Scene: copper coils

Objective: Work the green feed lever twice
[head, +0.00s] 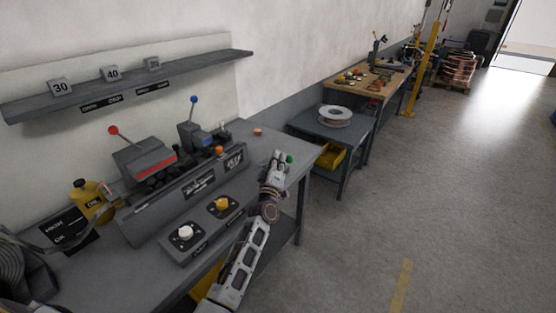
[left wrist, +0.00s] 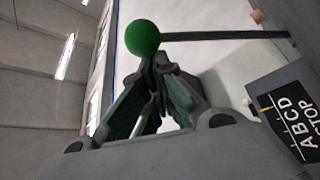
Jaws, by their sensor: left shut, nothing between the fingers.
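The green feed lever's ball knob (head: 290,159) shows at the right end of the grey machine, just beside my left gripper (head: 279,157). In the left wrist view the green knob (left wrist: 142,38) is large, and its dark rod (left wrist: 210,36) runs off to the right. My left gripper's fingertips (left wrist: 153,62) are together with nothing between them, just below the knob in that picture. I cannot tell whether they touch it. The lever's base is hidden behind my gripper in the head view. My right gripper does not show.
The grey machine (head: 180,200) has red (head: 113,130), blue (head: 194,99) and orange (head: 219,149) knobs, plus white (head: 185,232) and yellow (head: 222,203) buttons. A label plate (left wrist: 292,115) sits near my left gripper. A small copper piece (head: 258,132) lies on the bench behind. Floor at right is open.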

